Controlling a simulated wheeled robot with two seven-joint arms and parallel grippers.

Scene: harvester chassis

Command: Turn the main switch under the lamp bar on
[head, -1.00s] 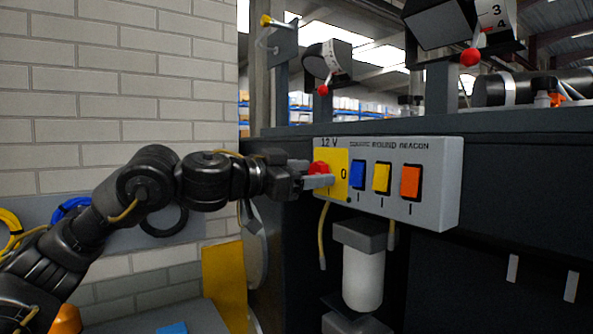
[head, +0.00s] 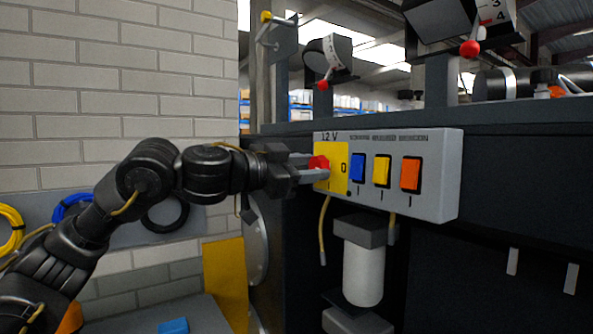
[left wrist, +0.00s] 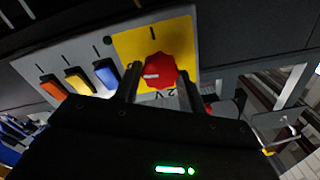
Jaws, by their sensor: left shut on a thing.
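The main switch is a red rotary knob (head: 319,164) on a yellow plate (head: 335,183) marked 12 V, at the left end of a grey switch panel (head: 437,190). My left gripper (head: 314,168) is shut on the knob, partly hiding it in the head view. In the left wrist view my left gripper's fingers (left wrist: 160,86) stand on either side of the red knob (left wrist: 162,69). There the knob's white mark points left, and the line on the yellow plate (left wrist: 132,46) is above it. In the head view the 0 is right of the knob. My right gripper is not in view.
Blue (head: 357,167), yellow (head: 381,171) and orange (head: 411,174) rocker switches sit in a row right of the knob. A white filter cylinder (head: 363,275) hangs below the panel. Red-tipped levers (head: 323,85) are above. A brick wall (head: 120,80) is at the left.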

